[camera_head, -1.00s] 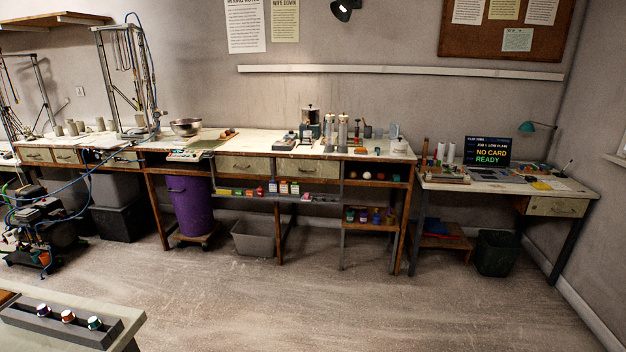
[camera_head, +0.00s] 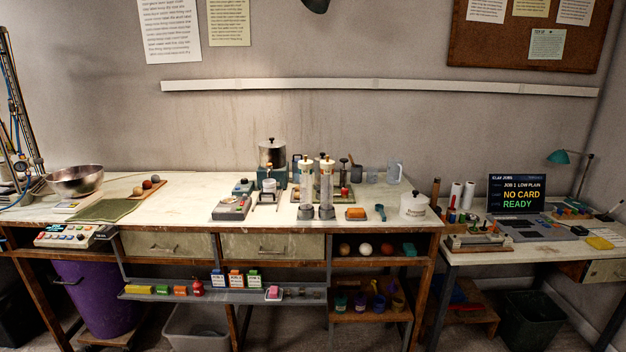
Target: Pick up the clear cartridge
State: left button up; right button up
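Two tall clear cylinders stand upright side by side near the front of the long workbench, the left clear cylinder (camera_head: 306,188) and the right clear cylinder (camera_head: 326,188). Both have dark bases and pale caps. They look like cartridges; I cannot tell which one the task names. Neither of my grippers is in view.
A side desk (camera_head: 480,255) has a screen (camera_head: 516,194).

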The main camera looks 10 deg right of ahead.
aim_at(327, 186)
jog(key=i, duration=1.1)
jog(key=u, duration=1.7)
jog(key=i, duration=1.3)
jog(key=z, duration=2)
